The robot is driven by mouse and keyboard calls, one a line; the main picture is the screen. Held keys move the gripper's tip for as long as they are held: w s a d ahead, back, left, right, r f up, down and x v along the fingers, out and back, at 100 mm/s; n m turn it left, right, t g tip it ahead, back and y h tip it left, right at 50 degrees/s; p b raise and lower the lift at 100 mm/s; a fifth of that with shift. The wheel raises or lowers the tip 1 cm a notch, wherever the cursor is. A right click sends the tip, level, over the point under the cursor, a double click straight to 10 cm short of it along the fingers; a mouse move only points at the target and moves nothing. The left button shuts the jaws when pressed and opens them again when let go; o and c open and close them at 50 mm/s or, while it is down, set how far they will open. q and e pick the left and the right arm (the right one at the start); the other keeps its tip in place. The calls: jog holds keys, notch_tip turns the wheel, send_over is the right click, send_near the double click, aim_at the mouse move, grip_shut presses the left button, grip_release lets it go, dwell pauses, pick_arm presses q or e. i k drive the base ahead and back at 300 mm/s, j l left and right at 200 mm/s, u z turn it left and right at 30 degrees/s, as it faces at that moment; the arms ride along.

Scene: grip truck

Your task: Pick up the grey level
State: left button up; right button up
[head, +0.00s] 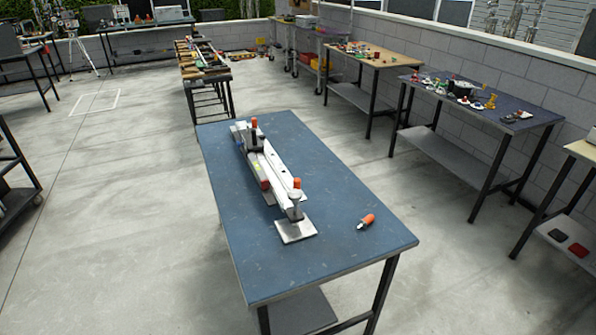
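A blue-topped table (330,215) stands in front of me. A long grey bar assembly (278,176) lies lengthwise on it, with upright orange-topped clamps at its far end (254,124) and near end (297,185). A flat grey plate (296,231) sits under the near end. A yellow-green patch and a dark red part show along the bar's left side. I cannot tell which piece here is the grey level. Neither of my grippers is in view.
A small orange-handled tool (366,221) lies on the table's right side. A narrow loaded bench (203,65) stands behind. Side tables (480,105) with small items line the right wall. Open concrete floor (105,200) lies to the left.

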aim_at(262, 180)
jog(key=i+j+z, duration=0.2)
jog(key=z, duration=0.25)
jog(key=i+j+z, duration=0.1)
jog(key=j+z, duration=0.3)
jog(key=i+j+z, duration=0.1)
jog(key=j+z, duration=0.15)
jog(key=z, duration=0.2)
